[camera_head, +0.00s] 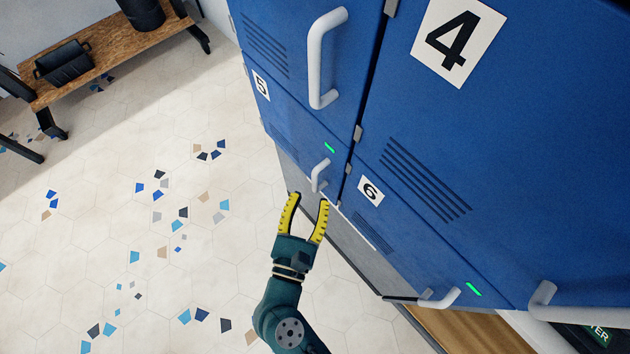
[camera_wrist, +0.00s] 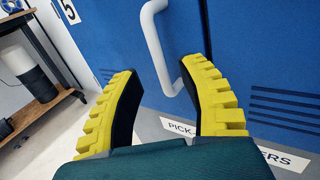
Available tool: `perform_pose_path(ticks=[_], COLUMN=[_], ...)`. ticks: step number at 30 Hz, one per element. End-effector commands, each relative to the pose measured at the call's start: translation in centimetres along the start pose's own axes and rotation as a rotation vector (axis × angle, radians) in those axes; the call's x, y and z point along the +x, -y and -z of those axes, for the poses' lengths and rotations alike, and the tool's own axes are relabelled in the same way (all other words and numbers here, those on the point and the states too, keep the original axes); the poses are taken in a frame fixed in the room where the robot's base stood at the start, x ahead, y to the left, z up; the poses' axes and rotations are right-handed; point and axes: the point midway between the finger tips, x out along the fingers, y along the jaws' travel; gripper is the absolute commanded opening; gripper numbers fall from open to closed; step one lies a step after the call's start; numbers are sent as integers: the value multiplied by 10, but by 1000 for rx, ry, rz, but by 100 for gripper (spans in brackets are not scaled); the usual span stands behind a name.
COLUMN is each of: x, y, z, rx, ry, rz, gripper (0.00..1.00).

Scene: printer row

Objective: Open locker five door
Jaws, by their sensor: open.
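The locker five door (camera_head: 297,137) is a small blue door with a "5" label (camera_head: 261,84), a green light (camera_head: 330,147) and a pale grey bar handle (camera_head: 319,175). It looks shut. My gripper (camera_head: 309,199) has yellow ribbed fingers, spread open and empty, just in front of and below that handle in the head view. In the wrist view, the handle (camera_wrist: 156,40) stands upright between the fingertips and beyond them; the right finger lies close to its lower end. Whether they touch cannot be told. The "5" label (camera_wrist: 68,10) shows at top left there.
Locker six (camera_head: 370,190) is to the right, with its own handle (camera_head: 440,299). A larger door handle (camera_head: 325,60) is above locker five, and door four (camera_head: 456,40) is at upper right. A wooden bench (camera_head: 120,55) stands at far left. The tiled floor between is clear.

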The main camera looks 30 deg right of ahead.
Motion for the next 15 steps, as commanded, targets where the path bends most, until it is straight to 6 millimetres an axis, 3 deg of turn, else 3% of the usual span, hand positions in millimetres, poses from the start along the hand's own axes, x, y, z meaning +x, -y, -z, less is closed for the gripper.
perform_pose_path(ticks=[1,6,15], x=[13,41,50], y=[2,0,-1], z=[2,1,0], rx=[3,2,0], ry=[1,0,0], rz=[7,2,-2], gripper=[41,41,41])
